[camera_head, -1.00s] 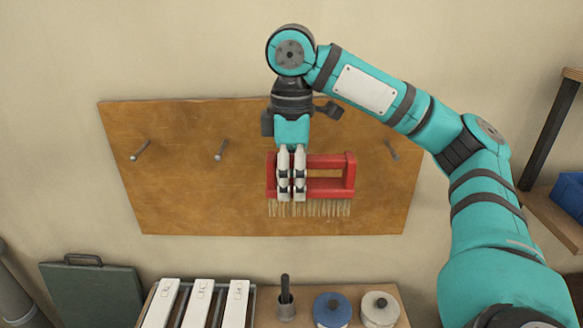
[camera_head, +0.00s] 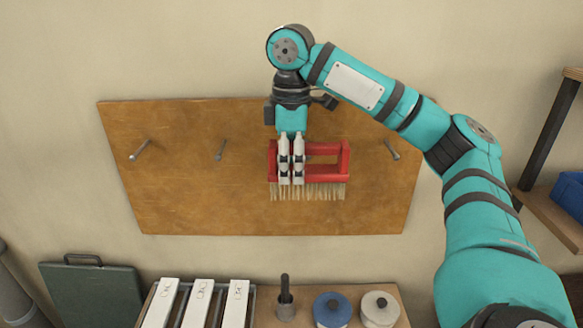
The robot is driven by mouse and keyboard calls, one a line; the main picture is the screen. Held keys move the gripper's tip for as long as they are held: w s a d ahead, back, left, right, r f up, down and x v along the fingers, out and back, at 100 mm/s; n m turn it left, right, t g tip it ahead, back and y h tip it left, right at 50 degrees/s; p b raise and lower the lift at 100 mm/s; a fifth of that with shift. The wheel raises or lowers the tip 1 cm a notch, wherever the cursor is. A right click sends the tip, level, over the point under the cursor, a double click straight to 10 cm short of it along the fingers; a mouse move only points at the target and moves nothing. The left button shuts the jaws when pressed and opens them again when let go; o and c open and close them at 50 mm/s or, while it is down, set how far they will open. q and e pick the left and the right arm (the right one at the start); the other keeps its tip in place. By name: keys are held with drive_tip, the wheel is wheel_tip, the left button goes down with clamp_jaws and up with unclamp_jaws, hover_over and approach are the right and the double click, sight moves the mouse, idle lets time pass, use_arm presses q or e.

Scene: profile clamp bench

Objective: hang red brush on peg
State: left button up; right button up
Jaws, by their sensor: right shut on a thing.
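The red brush (camera_head: 327,177) has a rectangular open frame with pale bristles pointing down. My right gripper (camera_head: 291,180) is shut on the left part of its frame and holds it upright in front of the brown wooden board (camera_head: 190,205). Three metal pegs show on the board: a left peg (camera_head: 140,149), a middle peg (camera_head: 221,149) and a right peg (camera_head: 391,149). The brush is between the middle and right pegs, apart from both in the picture. Whether a peg is hidden behind the brush or gripper I cannot tell. My left gripper is not in view.
Below the board, a bench holds several white bars (camera_head: 199,305), a small cup with a dark handle (camera_head: 285,300), a blue-lidded jar (camera_head: 332,309) and a white-lidded jar (camera_head: 380,308). A green case (camera_head: 92,295) stands at left. A shelf with a blue box (camera_head: 570,195) is at right.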

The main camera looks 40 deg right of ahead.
drive_tip(key=w+d+f, duration=0.1)
drive_tip(key=w+d, duration=0.3)
drive_tip(key=shift+w+f, duration=0.25)
idle(0.6)
drive_tip(key=shift+f, duration=0.1)
idle(0.6)
drive_tip(key=o, duration=1.2)
drive_tip(key=shift+o, duration=0.3)
drive_tip(key=shift+r, duration=0.3)
